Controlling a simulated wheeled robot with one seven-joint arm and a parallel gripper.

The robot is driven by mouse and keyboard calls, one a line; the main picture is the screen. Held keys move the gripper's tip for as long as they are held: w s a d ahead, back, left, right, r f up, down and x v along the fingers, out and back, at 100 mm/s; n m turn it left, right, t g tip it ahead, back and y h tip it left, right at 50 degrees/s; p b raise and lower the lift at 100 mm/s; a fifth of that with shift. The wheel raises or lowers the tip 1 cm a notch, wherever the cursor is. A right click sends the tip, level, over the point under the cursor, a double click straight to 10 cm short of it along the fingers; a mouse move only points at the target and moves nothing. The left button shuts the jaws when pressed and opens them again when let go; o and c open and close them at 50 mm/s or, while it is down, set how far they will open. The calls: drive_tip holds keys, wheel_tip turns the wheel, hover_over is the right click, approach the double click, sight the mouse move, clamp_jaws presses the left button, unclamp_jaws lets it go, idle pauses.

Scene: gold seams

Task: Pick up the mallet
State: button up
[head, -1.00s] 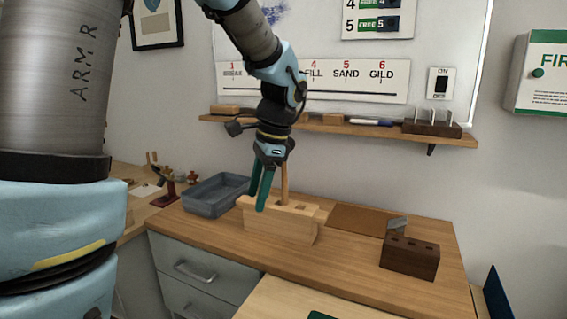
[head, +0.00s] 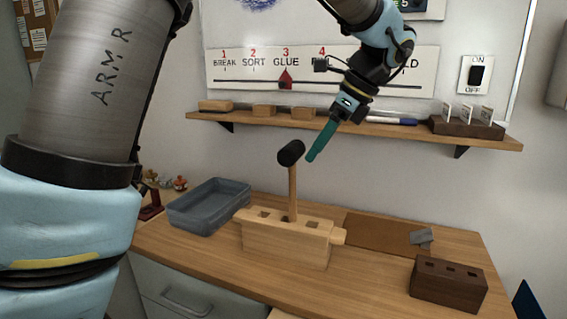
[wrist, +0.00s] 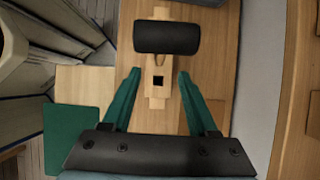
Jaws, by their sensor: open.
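The mallet has a black head (head: 291,152) and a pale wooden handle (head: 292,190). It stands upright with its handle in a hole of the light wooden block (head: 285,243) on the bench. My gripper (head: 313,156) is up and to the right of the mallet head in the head view, apart from it and tilted. In the wrist view, my gripper (wrist: 160,75) has its green fingers spread with nothing between them. The mallet head (wrist: 167,37) lies beyond the fingertips there, above the block (wrist: 159,90) with its square hole.
A grey bin (head: 208,206) stands left of the block. A brown mat (head: 380,231) with a small grey piece (head: 421,236) and a dark holed block (head: 448,284) are to the right. A wall shelf (head: 400,131) with several small items is behind my gripper.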

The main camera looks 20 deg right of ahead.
sight(294, 182)
drive_tip(key=x, duration=0.5)
drive_tip(key=shift+w+a+f+p, duration=0.1)
drive_tip(key=shift+w+f+p, duration=0.1)
drive_tip(key=shift+f+p, duration=0.15)
drive_tip(key=shift+d+p+x, duration=0.2)
drive_tip(key=shift+p+x, duration=0.55)
drive_tip(key=shift+x, duration=1.7)
drive_tip(key=shift+f, duration=0.1)
clamp_jaws()
